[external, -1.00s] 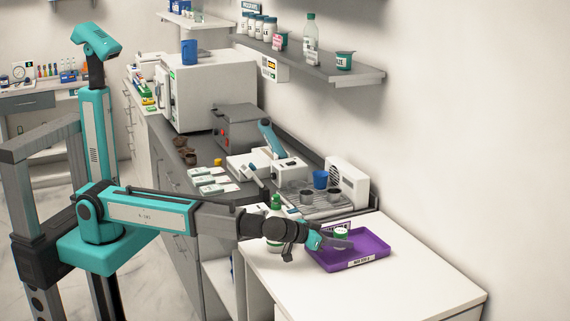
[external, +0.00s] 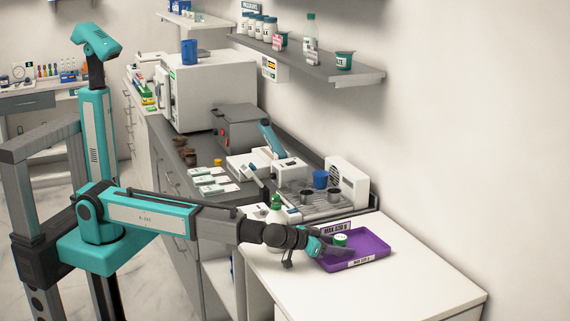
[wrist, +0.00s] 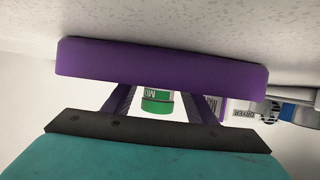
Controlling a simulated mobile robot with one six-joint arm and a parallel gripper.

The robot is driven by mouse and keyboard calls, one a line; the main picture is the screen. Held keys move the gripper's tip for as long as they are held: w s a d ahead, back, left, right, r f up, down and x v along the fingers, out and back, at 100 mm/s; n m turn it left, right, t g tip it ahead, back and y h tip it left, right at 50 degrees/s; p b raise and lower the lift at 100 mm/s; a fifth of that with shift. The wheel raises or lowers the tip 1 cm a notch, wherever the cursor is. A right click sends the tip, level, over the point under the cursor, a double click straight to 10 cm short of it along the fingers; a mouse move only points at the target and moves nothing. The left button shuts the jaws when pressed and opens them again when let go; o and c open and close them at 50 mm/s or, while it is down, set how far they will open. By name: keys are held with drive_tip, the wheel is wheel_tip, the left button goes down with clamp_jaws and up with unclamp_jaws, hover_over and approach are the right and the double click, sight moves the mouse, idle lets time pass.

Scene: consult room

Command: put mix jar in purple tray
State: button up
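The mix jar (external: 341,240), small with a green lid, stands upright inside the purple tray (external: 376,250). My gripper (external: 333,246) is at the tray's left side, reaching over its rim beside the jar. Its fingers look parted, with nothing lifted between them. In the wrist view, the jar (wrist: 157,102) shows upside down, its green part and part of a label visible, beyond the dark edge of my gripper. A wide purple tray wall (wrist: 160,62) crosses that view.
The tray lies on a white table (external: 400,285) with bare space in front and to the right. A green-capped bottle (external: 275,215) stands close behind my wrist. A grey drip grid with dark cups (external: 334,195) and a white vented box (external: 348,182) are behind the tray.

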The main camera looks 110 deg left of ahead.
drive_tip(key=shift+r, duration=0.15)
drive_tip(key=shift+b+v, duration=1)
drive_tip(key=shift+v, duration=5)
